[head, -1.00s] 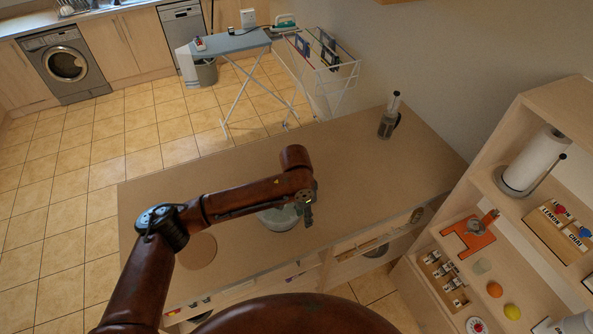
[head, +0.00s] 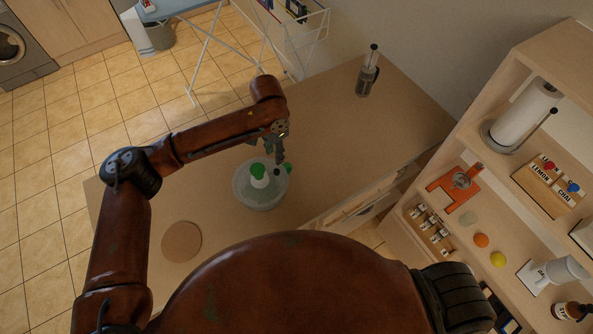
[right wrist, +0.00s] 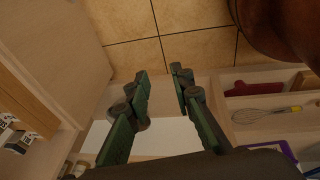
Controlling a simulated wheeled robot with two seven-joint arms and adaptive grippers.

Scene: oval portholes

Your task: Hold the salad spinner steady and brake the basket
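The salad spinner (head: 259,195) is a round, pale translucent bowl with a lid, upright on the wooden counter in the head view. My left gripper (head: 280,161) points down over the spinner's far right side, close to the lid. A small dark spot and a green spot lie just below it; I cannot tell whether they are fingertips or lid parts. Its finger gap and any contact are unclear. My right gripper (right wrist: 159,76) is open and empty in the right wrist view, with shelves and floor beyond it.
A round wooden board (head: 181,242) lies left of the spinner on the counter (head: 330,130). A shelf unit (head: 470,150) with paper towel and fruit is at the right.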

